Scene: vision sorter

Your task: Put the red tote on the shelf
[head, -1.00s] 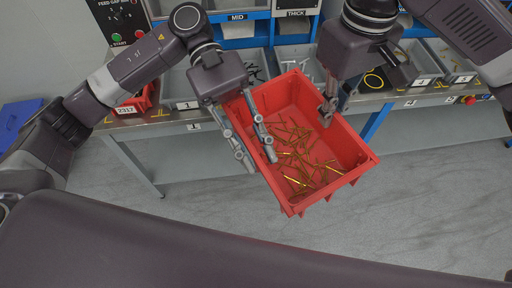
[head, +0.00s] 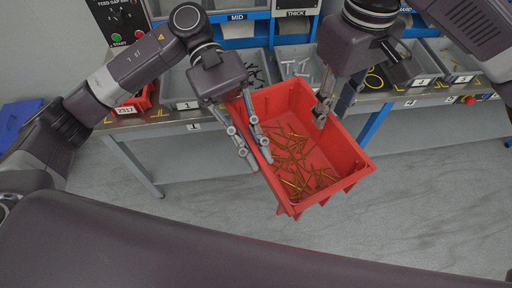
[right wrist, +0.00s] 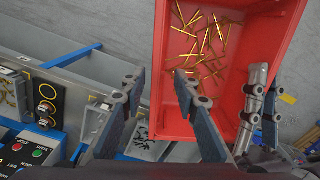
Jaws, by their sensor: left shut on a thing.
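The red tote (head: 323,193) hangs in the air in front of the bench, tilted, with several gold rods inside. It also shows in the right wrist view (right wrist: 262,65). My left gripper (head: 260,163) is shut on the tote's left wall, one finger outside and one inside. My right gripper (head: 331,112) is at the far right wall. In the right wrist view its fingers (right wrist: 157,88) are spread apart on either side of the tote's edge, with a gap between them. I cannot tell which surface is the task's shelf.
A grey bench (head: 165,128) runs behind the tote, with grey bins (head: 181,88) of parts on it. A blue object (head: 20,113) is at far left. The floor (head: 425,200) in front is clear.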

